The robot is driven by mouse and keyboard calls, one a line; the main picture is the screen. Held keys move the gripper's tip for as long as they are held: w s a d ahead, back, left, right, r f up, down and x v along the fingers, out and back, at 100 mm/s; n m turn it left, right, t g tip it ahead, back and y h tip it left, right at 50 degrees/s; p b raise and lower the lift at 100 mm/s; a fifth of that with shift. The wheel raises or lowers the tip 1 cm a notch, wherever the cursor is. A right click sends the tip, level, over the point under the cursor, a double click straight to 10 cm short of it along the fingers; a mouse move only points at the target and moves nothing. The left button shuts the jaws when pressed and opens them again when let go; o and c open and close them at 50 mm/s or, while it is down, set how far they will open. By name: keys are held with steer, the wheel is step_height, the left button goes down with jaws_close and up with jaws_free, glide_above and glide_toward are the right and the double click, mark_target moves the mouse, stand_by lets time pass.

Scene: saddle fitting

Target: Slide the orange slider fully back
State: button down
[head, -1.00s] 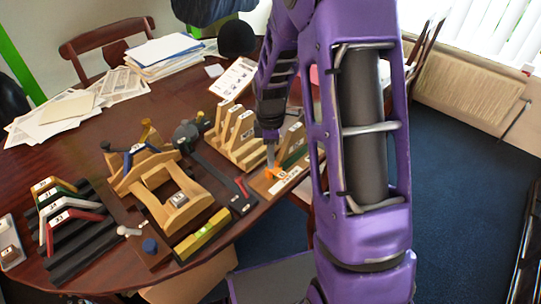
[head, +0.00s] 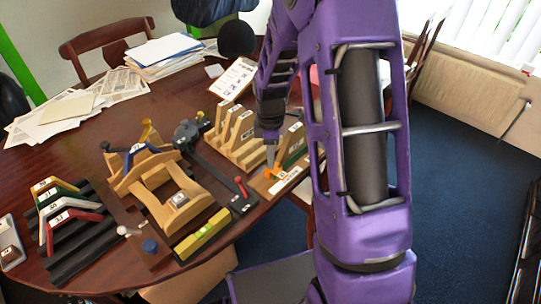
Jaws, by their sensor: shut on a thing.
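The orange slider (head: 275,173) sits on a light wooden board (head: 264,186) near the right edge of the table, in the head view. A white label lies on the board in front of it. My gripper (head: 270,160) points down at the slider and is shut on it. The fingertips are small in this view, and my purple arm stands close to the right. The slider's far side and part of its track are hidden.
Wooden upright racks (head: 236,138) stand just behind the slider board. A wooden saddle jig (head: 165,195) and a dark bar with a red knob (head: 241,187) lie to the left. Papers (head: 165,55) cover the far table. The table edge is close in front.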

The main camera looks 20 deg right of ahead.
stand_by(0.4)
steer(key=shift+s+a, duration=0.4)
steer(key=shift+a, duration=0.35)
steer(key=shift+s+a, duration=0.45)
steer(key=shift+a, duration=0.35)
steer(key=shift+s+a, duration=0.4)
steer(key=shift+a, duration=0.35)
steer(key=c, duration=0.7)
jaws_free()
steer(key=shift+o, duration=0.2)
steer(key=shift+r, duration=0.35)
step_height(320, 180, up, 17)
steer(key=p, duration=0.2)
steer(key=shift+f+p, duration=0.15)
steer(key=shift+p, duration=0.15)
